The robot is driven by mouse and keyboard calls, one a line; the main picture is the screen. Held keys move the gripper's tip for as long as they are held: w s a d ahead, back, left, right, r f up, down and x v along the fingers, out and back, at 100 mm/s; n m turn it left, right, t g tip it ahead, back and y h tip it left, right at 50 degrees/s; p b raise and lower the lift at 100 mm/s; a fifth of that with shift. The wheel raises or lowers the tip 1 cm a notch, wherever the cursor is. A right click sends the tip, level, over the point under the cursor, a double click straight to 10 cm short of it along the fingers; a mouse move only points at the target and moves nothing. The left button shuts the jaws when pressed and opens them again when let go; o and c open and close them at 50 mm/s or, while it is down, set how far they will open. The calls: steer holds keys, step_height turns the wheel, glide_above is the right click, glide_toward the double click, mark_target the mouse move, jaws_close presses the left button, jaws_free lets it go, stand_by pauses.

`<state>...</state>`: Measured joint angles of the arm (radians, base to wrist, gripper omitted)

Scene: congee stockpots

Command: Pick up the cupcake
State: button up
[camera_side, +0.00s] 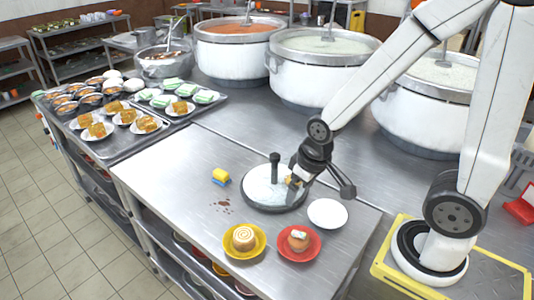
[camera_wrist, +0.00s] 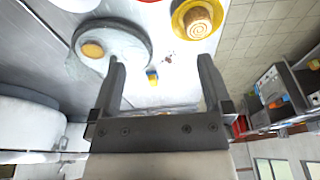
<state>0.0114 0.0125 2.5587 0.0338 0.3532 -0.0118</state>
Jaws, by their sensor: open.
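My gripper (camera_wrist: 160,62) is open and empty, with its two dark fingers spread wide in the wrist view. In the side view it hangs over the right part of a round lid (camera_side: 262,200) with a black knob. A small tan-orange round item (camera_wrist: 92,49) shows on the lid in the wrist view, left of my fingers; in the side view my gripper partly hides it. A small orange-brown cake with a pale top (camera_side: 298,240), perhaps the cupcake, sits on a red plate (camera_side: 309,256). I cannot tell for sure which one is the cupcake.
A swirled roll (camera_side: 243,238) sits on a yellow plate (camera_side: 232,254). A white plate (camera_side: 327,213) is empty beside the lid. A yellow and blue sponge (camera_side: 221,176) lies to the left. Large stockpots (camera_side: 322,75) stand behind.

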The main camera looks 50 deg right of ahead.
steer(key=f+m, duration=0.1)
steer(key=m+g+y, duration=0.2)
steer(key=m+y, duration=0.1)
steer(key=m, duration=0.5)
glide_above(304, 233)
steer(key=s, duration=0.1)
step_height(304, 233, down, 6)
steer(key=m, duration=0.1)
steer(key=d+f+m+y, duration=0.1)
steer(key=f+m+t, duration=0.1)
steer(key=shift+d+f+m+y, duration=0.2)
steer(key=shift+d+m+y, duration=0.05)
steer(key=shift+m+y, duration=0.05)
steer(key=shift+d+f+m+t, duration=0.35)
steer(key=shift+f+m, duration=0.15)
steer(key=shift+m, duration=0.35)
steer(key=shift+d+f+m+t, duration=0.3)
steer(key=shift+f+m, duration=0.2)
steer(key=shift+m, duration=0.35)
steer(key=shift+f, duration=0.1)
steer(key=shift+x, duration=1.2)
steer(key=shift+a+f, duration=0.1)
steer(key=shift+x, duration=2.5)
steer(key=shift+s, duration=0.15)
steer(key=shift+c, duration=0.2)
